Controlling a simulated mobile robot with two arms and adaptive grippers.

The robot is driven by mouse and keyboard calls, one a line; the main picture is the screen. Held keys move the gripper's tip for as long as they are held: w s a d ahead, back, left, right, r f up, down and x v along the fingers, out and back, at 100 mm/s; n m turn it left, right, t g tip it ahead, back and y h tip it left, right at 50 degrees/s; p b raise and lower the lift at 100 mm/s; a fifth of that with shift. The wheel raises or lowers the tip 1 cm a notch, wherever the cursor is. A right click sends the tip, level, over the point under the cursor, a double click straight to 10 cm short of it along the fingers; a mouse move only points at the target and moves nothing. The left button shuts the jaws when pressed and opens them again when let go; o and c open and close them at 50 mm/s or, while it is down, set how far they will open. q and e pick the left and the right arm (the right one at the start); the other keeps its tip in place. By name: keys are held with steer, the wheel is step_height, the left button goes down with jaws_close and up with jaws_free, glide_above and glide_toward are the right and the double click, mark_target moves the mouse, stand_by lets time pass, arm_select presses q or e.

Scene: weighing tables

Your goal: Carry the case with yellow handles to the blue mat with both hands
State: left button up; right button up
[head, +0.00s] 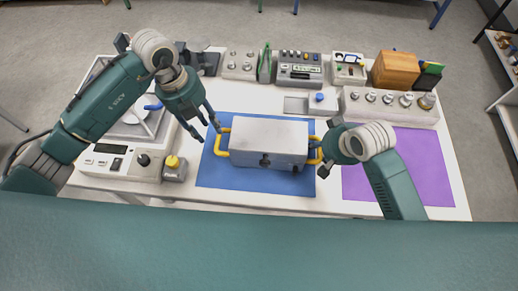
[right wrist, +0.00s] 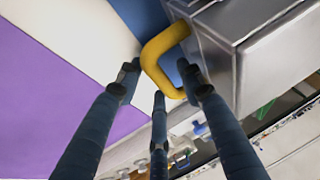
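The silver case (head: 268,138) rests on the blue mat (head: 240,183), with a yellow handle at each end. My left gripper (head: 206,130) is at the left handle (head: 221,141); its fingers are spread and stand just left of it, apart from it as far as I can see. My right gripper (head: 326,150) is at the right handle (head: 314,152) and partly covers it. In the right wrist view, the right handle (right wrist: 158,50) lies between the spread fingertips of my right gripper (right wrist: 160,75), with gaps beside it. The case (right wrist: 245,35) fills the upper right there.
A purple mat (head: 425,160) lies right of the blue mat, partly under my right arm. A scale with a display (head: 115,160) stands at left. Weights in a holder (head: 388,98), instruments (head: 300,70) and a wooden block (head: 396,69) line the back.

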steer(key=shift+r, duration=0.2)
arm_select(q)
steer(key=r, duration=0.3)
steer(key=shift+a, duration=0.3)
arm_select(e)
steer(key=v, duration=1.1)
steer(key=shift+s+r, duration=0.15)
steer(key=shift+r, duration=0.05)
